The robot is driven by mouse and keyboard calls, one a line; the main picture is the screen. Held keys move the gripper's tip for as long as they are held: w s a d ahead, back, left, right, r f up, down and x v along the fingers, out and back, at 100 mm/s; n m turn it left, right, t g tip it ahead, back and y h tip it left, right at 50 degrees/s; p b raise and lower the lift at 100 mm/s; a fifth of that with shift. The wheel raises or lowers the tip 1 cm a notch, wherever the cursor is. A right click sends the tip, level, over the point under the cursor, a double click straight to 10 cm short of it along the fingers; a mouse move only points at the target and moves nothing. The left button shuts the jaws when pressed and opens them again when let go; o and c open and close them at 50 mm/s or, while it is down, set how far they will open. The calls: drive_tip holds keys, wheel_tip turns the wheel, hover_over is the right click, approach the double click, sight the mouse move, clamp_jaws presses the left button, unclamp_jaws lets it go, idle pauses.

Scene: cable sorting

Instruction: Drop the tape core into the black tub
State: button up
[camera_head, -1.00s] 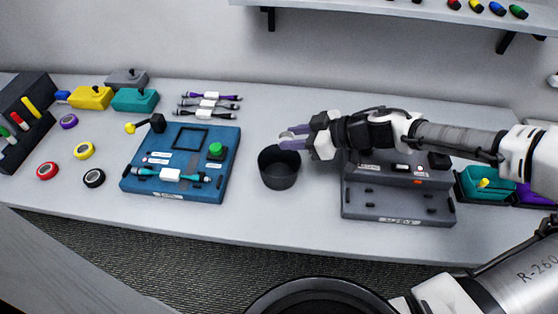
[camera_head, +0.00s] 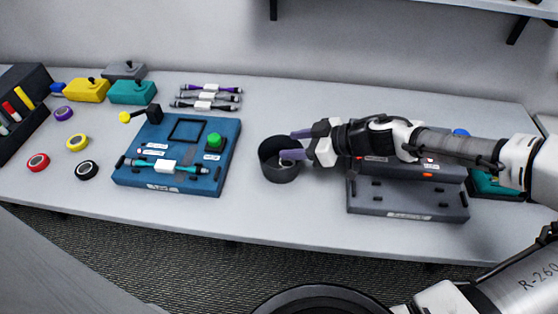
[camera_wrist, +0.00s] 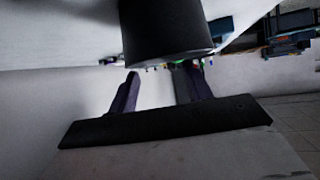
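The black tub (camera_head: 267,165) stands on the table right of the blue board, and its dark wall fills the top middle of the wrist view (camera_wrist: 160,35). My gripper (camera_head: 294,144) is at the tub's right rim, its purple fingers spread apart and pointing left over the opening. In the wrist view my gripper (camera_wrist: 158,82) shows a clear gap between its fingers, with nothing held. A small grey shape shows inside the tub; I cannot tell for certain that it is the tape core. No tape core shows elsewhere.
A blue board (camera_head: 215,160) with a cable lies left of the tub. A grey fixture (camera_head: 405,205) sits under my arm at right. Tape rolls, including a red one (camera_head: 38,162), lie at left. Cables (camera_head: 207,97) lie behind the board. The table in front of the tub is clear.

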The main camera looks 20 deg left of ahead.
drive_tip(key=shift+o, duration=0.8)
drive_tip(key=shift+d, duration=0.2)
drive_tip(key=b+v, duration=0.2)
drive_tip(key=v, duration=1.1)
drive_tip(key=shift+d, duration=0.15)
drive_tip(key=shift+r, duration=0.1)
